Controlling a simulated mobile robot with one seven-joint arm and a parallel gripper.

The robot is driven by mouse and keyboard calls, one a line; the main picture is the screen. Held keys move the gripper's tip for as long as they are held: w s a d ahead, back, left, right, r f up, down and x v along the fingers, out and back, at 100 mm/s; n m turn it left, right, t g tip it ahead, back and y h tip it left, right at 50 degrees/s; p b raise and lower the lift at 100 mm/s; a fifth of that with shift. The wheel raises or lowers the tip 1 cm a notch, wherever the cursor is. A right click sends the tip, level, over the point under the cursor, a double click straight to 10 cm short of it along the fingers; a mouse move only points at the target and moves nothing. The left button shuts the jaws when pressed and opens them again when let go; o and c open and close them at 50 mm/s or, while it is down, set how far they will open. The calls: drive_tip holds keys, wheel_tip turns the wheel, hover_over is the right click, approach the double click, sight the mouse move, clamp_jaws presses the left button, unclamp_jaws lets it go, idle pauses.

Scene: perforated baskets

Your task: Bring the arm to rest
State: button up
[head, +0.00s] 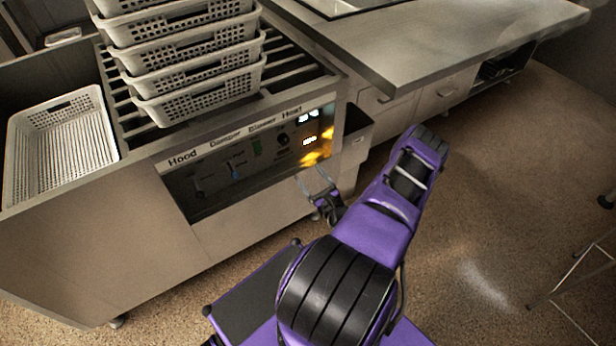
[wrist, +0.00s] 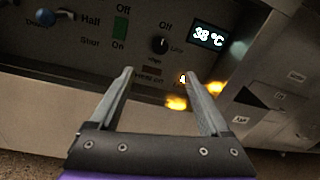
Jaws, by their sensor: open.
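My gripper (head: 316,184) is in front of the control panel (head: 215,170) of the metal cabinet, near its right end. In the wrist view my gripper (wrist: 162,88) has two grey fingers spread apart with nothing between them. Beyond the fingers the panel shows a green switch (wrist: 119,44), a black knob (wrist: 159,45) and a display (wrist: 209,36) reading 38 °C. I cannot tell how close the fingertips are to the panel. My purple arm is bent, with its elbow out to the right over the floor.
A stack of white perforated baskets (head: 200,90) stands on the slatted cabinet top. Another white basket (head: 60,140) sits in the left recess. A grey counter (head: 440,40) with drawers runs along the back right. Open floor (head: 490,200) lies right; a metal-legged frame (head: 575,280) stands at the right edge.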

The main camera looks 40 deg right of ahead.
drive_tip(key=shift+s, duration=0.25)
idle(0.5)
